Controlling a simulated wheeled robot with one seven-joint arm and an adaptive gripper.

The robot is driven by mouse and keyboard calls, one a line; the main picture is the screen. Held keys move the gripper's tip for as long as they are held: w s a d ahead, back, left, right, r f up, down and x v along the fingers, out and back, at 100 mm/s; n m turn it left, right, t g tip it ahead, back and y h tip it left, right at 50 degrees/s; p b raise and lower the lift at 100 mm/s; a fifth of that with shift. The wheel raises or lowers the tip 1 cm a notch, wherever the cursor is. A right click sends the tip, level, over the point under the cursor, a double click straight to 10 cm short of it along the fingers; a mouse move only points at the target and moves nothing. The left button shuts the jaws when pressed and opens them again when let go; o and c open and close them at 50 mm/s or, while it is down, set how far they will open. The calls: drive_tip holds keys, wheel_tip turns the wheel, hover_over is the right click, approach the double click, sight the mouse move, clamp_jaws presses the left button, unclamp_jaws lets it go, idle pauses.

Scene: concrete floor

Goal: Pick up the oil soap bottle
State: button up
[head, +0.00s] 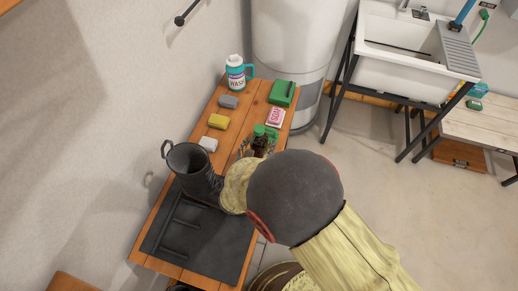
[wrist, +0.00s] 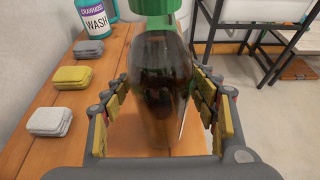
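The oil soap bottle, a dark brown see-through bottle with a green cap (wrist: 160,75), stands upright on the wooden table right in front of my wrist camera. In the head view its green cap (head: 265,131) and dark body show just beyond my gripper (head: 257,147). In the wrist view my gripper (wrist: 162,95) has one finger on each side of the bottle, spread apart, with a narrow gap showing on the right. Part of a pale label shows on the bottle's right edge. The bottle's lower part is hard to make out.
On the table (head: 180,258) stand a white and teal wash jug (head: 236,78), grey (head: 228,102), yellow (head: 218,121) and white (head: 208,144) blocks, a pink soap box (head: 275,117) and a green box (head: 283,93). A black boot (head: 192,168) is close left of my gripper. A sink (head: 405,75) stands right.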

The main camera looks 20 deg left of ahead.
drive_tip(key=c, duration=1.4)
drive_tip(key=shift+r, duration=0.15)
